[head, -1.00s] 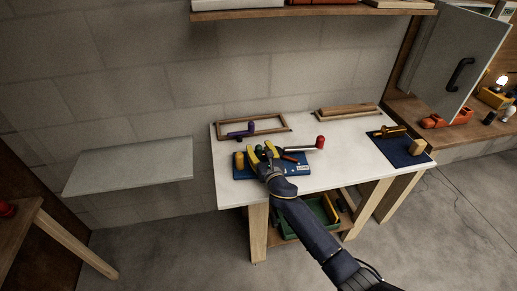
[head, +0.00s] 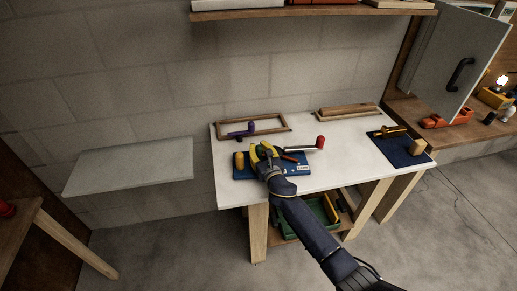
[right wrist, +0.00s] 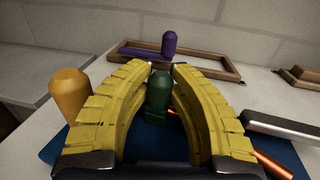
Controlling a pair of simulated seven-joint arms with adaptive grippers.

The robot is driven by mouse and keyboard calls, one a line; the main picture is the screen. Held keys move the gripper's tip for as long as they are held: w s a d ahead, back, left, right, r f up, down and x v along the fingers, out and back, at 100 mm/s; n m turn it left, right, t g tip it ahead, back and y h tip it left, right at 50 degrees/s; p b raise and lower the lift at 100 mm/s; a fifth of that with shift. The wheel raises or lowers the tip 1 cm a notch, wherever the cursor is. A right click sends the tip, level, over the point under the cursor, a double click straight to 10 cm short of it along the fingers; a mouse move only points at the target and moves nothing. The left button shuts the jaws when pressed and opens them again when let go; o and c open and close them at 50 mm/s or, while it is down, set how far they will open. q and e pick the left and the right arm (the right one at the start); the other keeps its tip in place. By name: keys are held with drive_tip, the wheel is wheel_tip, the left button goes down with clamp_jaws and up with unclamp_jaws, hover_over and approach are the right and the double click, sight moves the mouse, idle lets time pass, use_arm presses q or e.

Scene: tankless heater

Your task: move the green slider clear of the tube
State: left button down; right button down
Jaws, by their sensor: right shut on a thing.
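The green slider (right wrist: 158,92) stands upright between the yellow fingers of my right gripper (right wrist: 160,69) in the right wrist view. In the head view my right gripper (head: 264,151) is shut on it over the blue board (head: 240,171), and its fingers mostly hide it. The orange-copper tube (right wrist: 272,165) shows at the lower right of the wrist view, with a short orange piece close beside the slider's right side. My right finger covers the stretch between, so I cannot tell whether slider and tube touch. My left gripper is not in view.
A yellow knob (right wrist: 70,95) stands left of the fingers. A silver bar (right wrist: 285,127) with a red end (head: 320,142) lies to the right. A purple-handled piece (right wrist: 168,44) is at the wooden frame (right wrist: 225,69) behind.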

idle(0.3)
drive_tip(key=shift+s, duration=0.25)
drive_tip(key=c, duration=2)
unclamp_jaws()
drive_tip(key=shift+d, duration=0.1)
drive_tip(key=shift+c, duration=0.2)
drive_tip(key=o, duration=0.9)
drive_tip(key=shift+c, duration=0.2)
drive_tip(key=shift+v, duration=6)
